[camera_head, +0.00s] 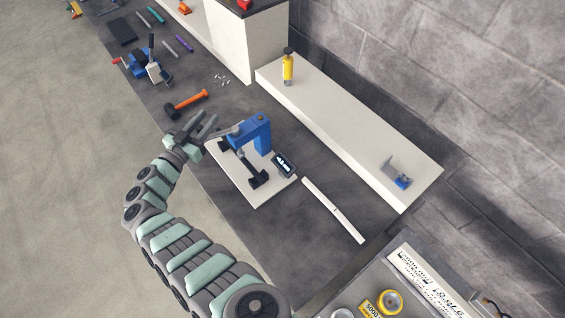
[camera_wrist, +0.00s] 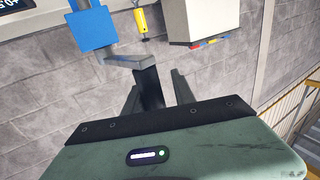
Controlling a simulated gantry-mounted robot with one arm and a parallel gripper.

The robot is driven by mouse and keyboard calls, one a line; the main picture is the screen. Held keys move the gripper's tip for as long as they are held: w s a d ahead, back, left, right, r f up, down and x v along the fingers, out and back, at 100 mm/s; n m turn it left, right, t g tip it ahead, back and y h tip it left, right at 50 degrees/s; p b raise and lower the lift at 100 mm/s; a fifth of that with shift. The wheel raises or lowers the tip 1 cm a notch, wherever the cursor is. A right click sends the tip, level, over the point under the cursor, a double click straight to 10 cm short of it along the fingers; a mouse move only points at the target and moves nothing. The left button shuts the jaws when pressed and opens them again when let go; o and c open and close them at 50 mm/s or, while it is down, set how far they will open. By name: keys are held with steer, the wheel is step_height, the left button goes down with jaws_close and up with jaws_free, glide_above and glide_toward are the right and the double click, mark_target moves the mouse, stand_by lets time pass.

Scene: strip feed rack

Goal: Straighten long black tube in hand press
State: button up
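The blue hand press (camera_head: 252,134) stands on a white base plate (camera_head: 262,199) in the head view. A black tube (camera_head: 247,165) lies under its ram, spanning between two dark supports. The tube's bend is too small to tell. The grey press lever (camera_head: 222,132) reaches left from the press head toward my gripper (camera_head: 212,124). In the wrist view the lever (camera_wrist: 130,60) ends in a dark handle (camera_wrist: 149,85) between the fingers of my gripper (camera_wrist: 158,92). The fingers stand apart, with a gap visible on the handle's right.
A white bar (camera_head: 333,210) lies to the right. An orange-handled hammer (camera_head: 186,103) lies behind my gripper.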

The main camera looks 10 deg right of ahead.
steer(key=shift+o, duration=1.1)
steer(key=shift+d, duration=0.1)
steer(key=p+v, duration=0.3)
steer(key=v, duration=0.3)
steer(key=shift+d, duration=0.1)
